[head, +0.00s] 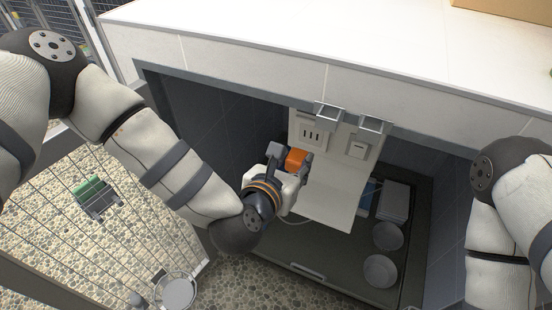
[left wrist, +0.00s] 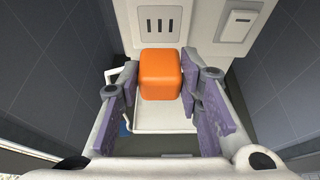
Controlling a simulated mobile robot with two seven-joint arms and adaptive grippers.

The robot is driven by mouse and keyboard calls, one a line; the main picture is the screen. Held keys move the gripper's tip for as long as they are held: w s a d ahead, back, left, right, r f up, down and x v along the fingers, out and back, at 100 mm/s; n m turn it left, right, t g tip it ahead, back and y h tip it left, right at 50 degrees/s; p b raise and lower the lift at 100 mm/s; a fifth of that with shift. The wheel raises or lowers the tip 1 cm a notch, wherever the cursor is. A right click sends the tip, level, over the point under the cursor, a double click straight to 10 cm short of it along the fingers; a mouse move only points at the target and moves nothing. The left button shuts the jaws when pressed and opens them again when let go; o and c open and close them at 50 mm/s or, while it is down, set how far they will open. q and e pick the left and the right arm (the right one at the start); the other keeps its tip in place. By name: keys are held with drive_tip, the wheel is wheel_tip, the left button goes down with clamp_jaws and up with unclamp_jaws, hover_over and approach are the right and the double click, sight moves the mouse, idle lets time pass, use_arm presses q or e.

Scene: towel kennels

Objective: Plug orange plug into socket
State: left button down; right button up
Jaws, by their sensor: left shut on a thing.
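The orange plug (head: 296,160) is a rounded orange block held between the fingers of my left gripper (head: 290,168). In the left wrist view the orange plug (left wrist: 161,74) sits between the purple finger pads of my left gripper (left wrist: 160,90). The socket (head: 311,133) is a pale plate with several dark slots on the upright white panel. In the left wrist view the socket (left wrist: 158,26) shows just above the plug. The plug's front is hidden, so I cannot tell whether it touches the socket. My right gripper is not in view.
A switch box (head: 357,146) is on the panel right of the socket. A white shelf (head: 332,198) lies below the panel. Grey bowls (head: 381,270) stand on the dark kennel floor at right. The counter edge (head: 326,78) overhangs the opening. A wire door (head: 100,215) stands at left.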

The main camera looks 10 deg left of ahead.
sight(297, 156)
use_arm(q)
drive_tip(key=w, duration=0.1)
drive_tip(key=w+d+b, duration=0.1)
drive_tip(key=w, duration=0.1)
drive_tip(key=shift+w+d+f, duration=0.1)
drive_tip(key=shift+w+f, duration=0.1)
drive_tip(key=shift+w, duration=0.05)
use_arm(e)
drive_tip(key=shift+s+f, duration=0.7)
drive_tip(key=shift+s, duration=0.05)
use_arm(q)
drive_tip(key=shift+w+d+r, duration=0.2)
drive_tip(key=shift+w, duration=0.5)
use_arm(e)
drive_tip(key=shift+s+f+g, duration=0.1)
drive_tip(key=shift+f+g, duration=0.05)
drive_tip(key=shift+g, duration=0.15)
use_arm(q)
drive_tip(key=shift+w+d+b, duration=0.15)
drive_tip(key=shift+w+b, duration=0.15)
drive_tip(key=shift+w, duration=0.15)
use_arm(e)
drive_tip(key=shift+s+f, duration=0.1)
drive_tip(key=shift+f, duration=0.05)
use_arm(q)
drive_tip(key=shift+w+f, duration=0.1)
drive_tip(key=shift+w, duration=0.05)
